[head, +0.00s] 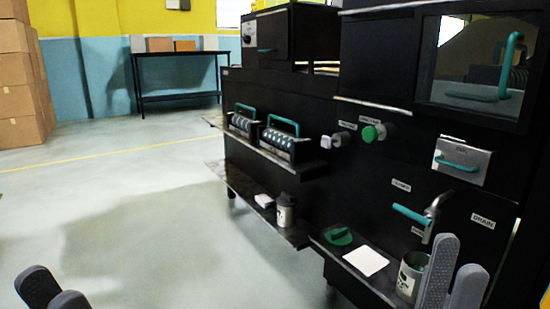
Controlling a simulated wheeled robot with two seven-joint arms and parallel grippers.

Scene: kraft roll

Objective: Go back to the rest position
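My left gripper (52,284) is at the bottom left corner, over bare floor. Its two grey fingers stand apart with nothing between them. My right gripper (458,258) is at the bottom right, in front of the black machine (285,110). Its two grey fingers point up and stand apart, with nothing seen between them. The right fingers partly overlap the view of a metal can (408,278) on the low shelf; I cannot tell whether they touch it. The lower parts of both grippers are cut off by the frame.
The low shelf (335,252) also holds a green lid-like object (338,237) and a white card (365,262). A lidded cup (286,211) stands on another shelf to the left. A tap with a teal handle (412,214) sticks out. The floor (110,210) at left is clear.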

